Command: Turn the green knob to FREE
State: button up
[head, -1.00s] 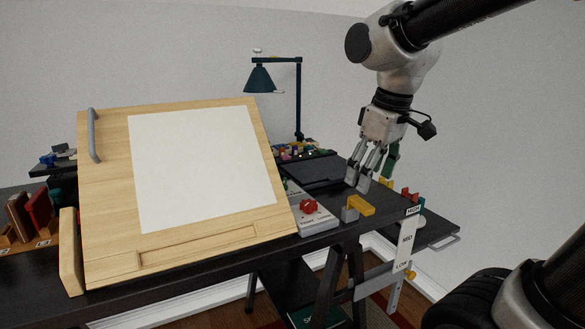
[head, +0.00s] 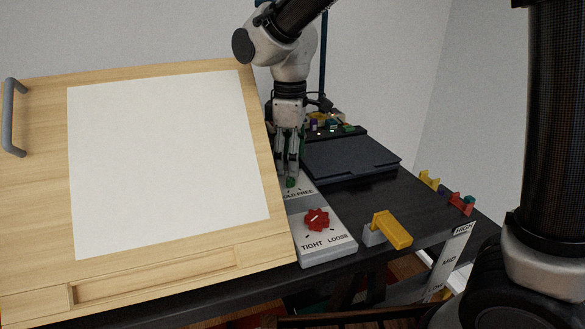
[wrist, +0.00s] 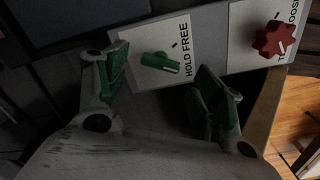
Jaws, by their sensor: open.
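The green knob (wrist: 160,62) sits on a white panel marked HOLD and FREE in the wrist view. It is a bar-shaped knob with a pale line at its right end, toward the lettering; the exact setting is hard to tell. In the head view only a bit of green knob (head: 291,182) shows below my fingers. My gripper (head: 287,168) points down over this panel. In the wrist view my gripper (wrist: 165,90) is open, with green-padded fingers left and right of the knob and apart from it.
A red knob (head: 317,219) marked TIGHT and LOOSE is on the near part of the panel. The tilted drawing board (head: 265,235) stands close on the left. A dark flat case (head: 350,160) lies to the right. A yellow lever (head: 392,229) is at the front edge.

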aim_at(291, 179)
jog(key=shift+f, duration=1.8)
jog(key=shift+c, duration=0.4)
jog(key=c, duration=0.9)
jog(key=shift+c, duration=0.2)
